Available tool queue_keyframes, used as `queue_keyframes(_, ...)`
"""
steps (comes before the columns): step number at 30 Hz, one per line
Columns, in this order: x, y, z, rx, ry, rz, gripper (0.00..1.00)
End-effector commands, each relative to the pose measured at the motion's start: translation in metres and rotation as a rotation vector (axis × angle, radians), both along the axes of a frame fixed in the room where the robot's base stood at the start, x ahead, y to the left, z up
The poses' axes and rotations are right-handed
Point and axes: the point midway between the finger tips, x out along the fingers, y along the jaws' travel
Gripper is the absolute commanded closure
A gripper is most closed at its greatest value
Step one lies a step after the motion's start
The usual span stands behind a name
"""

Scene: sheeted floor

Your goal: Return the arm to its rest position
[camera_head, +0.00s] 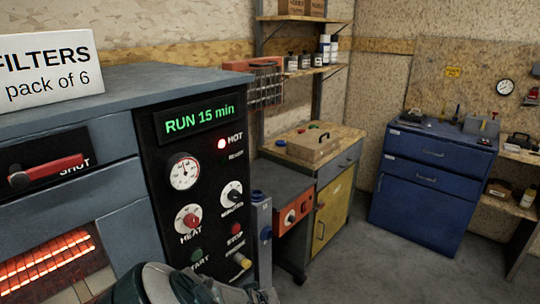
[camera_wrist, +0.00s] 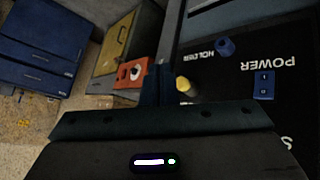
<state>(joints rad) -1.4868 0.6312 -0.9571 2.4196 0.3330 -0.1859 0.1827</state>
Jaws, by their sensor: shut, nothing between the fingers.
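My gripper (camera_wrist: 157,85) shows in the wrist view with its dark fingers together and nothing visible between them. A yellow knob (camera_wrist: 183,85) appears just right of the fingertips there; I cannot tell the gap between them. In the head view, part of my dark teal arm (camera_head: 140,285) shows at the bottom edge, in front of the machine's lower panel. The fingertips are not clearly made out in that view.
The grey machine (camera_head: 120,80) with its black control panel (camera_head: 207,150) stands close at left, showing "RUN 15 min" and a glowing heater (camera_head: 45,268). A workbench (camera_head: 345,150) and a blue cabinet (camera_head: 425,185) stand beyond. Floor (camera_head: 345,265) before the cabinet is clear.

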Motion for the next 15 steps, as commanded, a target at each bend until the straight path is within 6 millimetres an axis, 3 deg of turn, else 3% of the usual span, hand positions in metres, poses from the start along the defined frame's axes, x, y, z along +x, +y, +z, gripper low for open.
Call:
queue_keyframes(8,-0.027,-0.040,0.001,0.147,0.274,-0.115,1.00)
queue_keyframes(15,-0.049,-0.064,0.033,0.265,0.418,-0.140,1.00)
